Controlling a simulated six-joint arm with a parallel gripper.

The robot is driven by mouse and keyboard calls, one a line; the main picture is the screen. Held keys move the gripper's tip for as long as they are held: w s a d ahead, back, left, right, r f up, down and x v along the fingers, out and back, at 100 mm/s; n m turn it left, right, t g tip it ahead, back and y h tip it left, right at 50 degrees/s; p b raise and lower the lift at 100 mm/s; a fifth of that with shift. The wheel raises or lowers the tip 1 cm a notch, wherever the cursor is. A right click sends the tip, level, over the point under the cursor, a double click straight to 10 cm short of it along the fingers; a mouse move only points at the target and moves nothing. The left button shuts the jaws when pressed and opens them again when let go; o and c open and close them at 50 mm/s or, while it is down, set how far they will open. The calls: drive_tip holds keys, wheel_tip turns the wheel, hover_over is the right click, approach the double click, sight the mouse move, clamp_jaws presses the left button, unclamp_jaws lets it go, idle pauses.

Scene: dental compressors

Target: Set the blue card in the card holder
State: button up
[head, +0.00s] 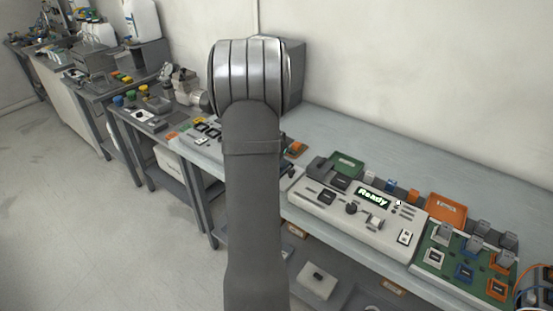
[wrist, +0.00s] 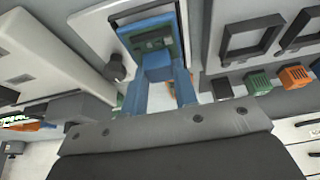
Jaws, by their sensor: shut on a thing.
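In the wrist view, my gripper (wrist: 158,75) is shut on the near end of the blue card (wrist: 151,35). The card has a dark greenish middle and points away from me. It lies over or against a pale, dark-edged panel (wrist: 122,12); whether it touches it or sits in it I cannot tell. Black square frames (wrist: 250,37) stand to the right of the card; I cannot tell which part is the card holder. In the head view my arm hides the gripper and card, and similar black frames (head: 207,130) show left of the arm.
In the wrist view, a black knob (wrist: 116,68) is close left of the card, and green (wrist: 258,82) and orange (wrist: 295,76) blocks are at the right. In the head view, a white "Ready" console (head: 335,211) and a green board (head: 440,262) fill the right bench.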

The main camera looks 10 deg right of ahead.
drive_tip(key=shift+f, duration=0.6)
idle(0.8)
drive_tip(key=o, duration=1.4)
drive_tip(key=shift+r, duration=3.5)
drive_tip(key=shift+f, duration=2.4)
